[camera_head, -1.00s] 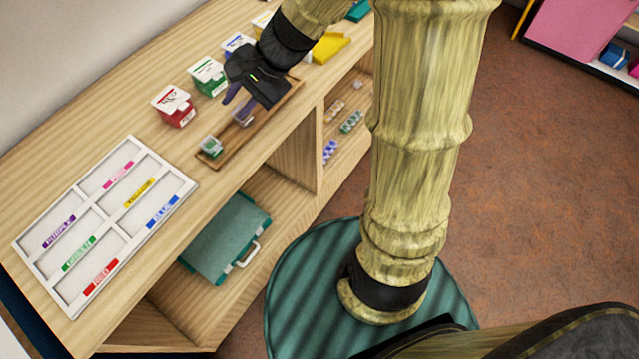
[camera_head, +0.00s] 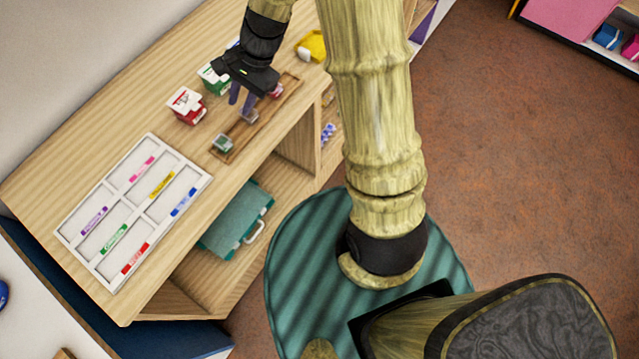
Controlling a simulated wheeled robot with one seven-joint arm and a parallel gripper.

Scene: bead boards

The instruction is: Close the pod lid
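A wooden tray (camera_head: 237,150) on the shelf top holds small clear pods in a row. The near pod (camera_head: 222,143) has something green in it. The middle pod (camera_head: 250,115) is right below my fingertips, and the far pod (camera_head: 276,90) shows pink. My gripper (camera_head: 240,102) points down with its two purple fingers close together, just above and left of the middle pod. I cannot tell whether they touch it or how wide they are apart. The pods' lids are too small to make out clearly.
Left of the tray stand a red-and-white box (camera_head: 187,106) and a green-and-white box (camera_head: 214,79). A white sorting tray (camera_head: 125,285) with colour labels lies nearer. A yellow object (camera_head: 314,45) sits further back. A teal case (camera_head: 237,215) is on the shelf below.

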